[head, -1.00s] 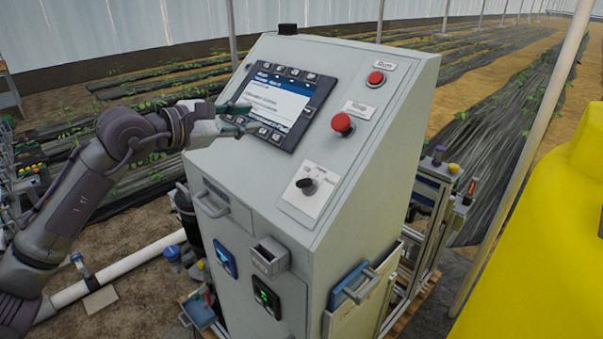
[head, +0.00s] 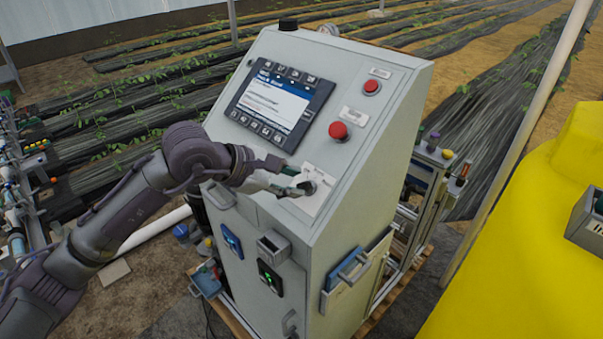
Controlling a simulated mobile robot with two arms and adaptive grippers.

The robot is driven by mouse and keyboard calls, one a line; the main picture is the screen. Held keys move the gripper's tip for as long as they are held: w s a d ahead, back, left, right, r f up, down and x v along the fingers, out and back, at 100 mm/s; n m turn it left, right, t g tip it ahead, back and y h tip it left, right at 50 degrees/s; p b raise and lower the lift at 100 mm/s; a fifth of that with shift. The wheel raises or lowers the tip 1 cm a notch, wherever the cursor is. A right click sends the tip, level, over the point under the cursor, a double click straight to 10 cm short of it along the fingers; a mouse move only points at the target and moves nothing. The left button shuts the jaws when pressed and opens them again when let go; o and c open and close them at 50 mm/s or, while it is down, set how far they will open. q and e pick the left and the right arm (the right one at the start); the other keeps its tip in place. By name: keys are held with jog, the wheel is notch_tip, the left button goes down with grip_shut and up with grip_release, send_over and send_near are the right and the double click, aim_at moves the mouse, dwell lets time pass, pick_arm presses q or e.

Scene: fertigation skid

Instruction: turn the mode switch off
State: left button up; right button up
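The mode switch is a dark rotary knob (head: 309,186) on a white plate (head: 317,204), low on the sloped face of the grey control cabinet (head: 345,90). My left gripper (head: 300,181) reaches in from the left, with its fingertips right at the knob. The two fingers are apart with a gap between them. They partly hide the knob and the plate, so I cannot tell which way the knob points or whether the fingers touch it. My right gripper is not in view.
A lit screen with buttons (head: 270,103) sits upper left on the panel. A red mushroom button (head: 338,130) is above the switch, and a smaller red button (head: 371,87) is higher up. A yellow tank (head: 530,230) stands at the right.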

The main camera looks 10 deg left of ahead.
aim_at(301, 185)
pick_arm(q)
jog(key=shift+p+x, duration=0.55)
jog(key=shift+x, duration=1.25)
grip_shut()
